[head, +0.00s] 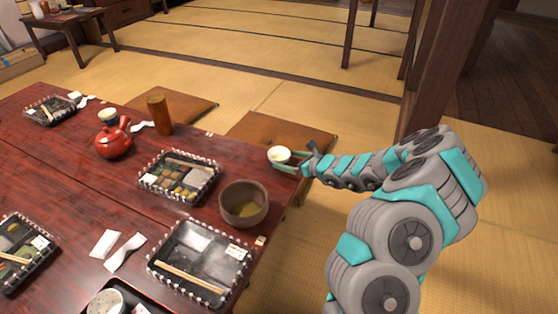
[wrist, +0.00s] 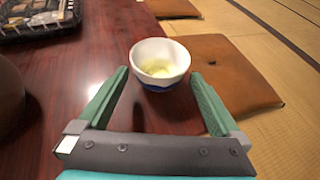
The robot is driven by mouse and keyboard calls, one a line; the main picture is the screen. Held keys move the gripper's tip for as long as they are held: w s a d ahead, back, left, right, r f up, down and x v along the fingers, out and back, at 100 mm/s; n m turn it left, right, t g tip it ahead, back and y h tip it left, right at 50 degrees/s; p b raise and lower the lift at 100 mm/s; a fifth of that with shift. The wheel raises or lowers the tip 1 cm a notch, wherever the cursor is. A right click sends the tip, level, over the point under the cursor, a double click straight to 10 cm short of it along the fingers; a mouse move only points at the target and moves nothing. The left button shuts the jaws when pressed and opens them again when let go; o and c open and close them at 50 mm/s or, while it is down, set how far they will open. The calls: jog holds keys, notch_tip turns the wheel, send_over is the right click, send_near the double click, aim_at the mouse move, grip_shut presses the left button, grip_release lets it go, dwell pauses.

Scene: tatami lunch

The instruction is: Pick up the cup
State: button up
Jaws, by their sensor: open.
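The cup (head: 279,155) is small and white and stands upright near the right edge of the red-brown table (head: 232,155). In the wrist view the cup (wrist: 160,64) has a blue band low on its side and pale yellow-green contents. My gripper (head: 288,162) is at the cup, over the table edge. In the wrist view my gripper (wrist: 160,78) is open, with one green finger to the left of the cup and one to the right. The cup sits at the fingertips, with gaps on both sides, and the fingers do not appear to touch it.
A red teapot (head: 113,142) and a brown cylinder (head: 159,115) stand farther back. A floor cushion (head: 270,128) lies beyond the table edge.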

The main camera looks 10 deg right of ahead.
aim_at(273, 155)
jog(key=shift+x, duration=3.85)
jog(key=shift+r, duration=0.1)
jog(key=c, duration=1.1)
jog(key=shift+r, duration=0.2)
jog(key=shift+a+r, duration=0.1)
jog(key=shift+r, duration=1.45)
jog(key=shift+s+d+r, duration=0.25)
jog(key=shift+s+d, duration=1.45)
jog(key=shift+s, duration=0.35)
jog(key=shift+s+d+r, duration=0.25)
jog(key=shift+s+d, duration=1.4)
jog(key=shift+s, duration=0.45)
jog(key=shift+s+d+r, duration=0.25)
jog(key=shift+s+d, duration=1.45)
jog(key=shift+s, duration=0.35)
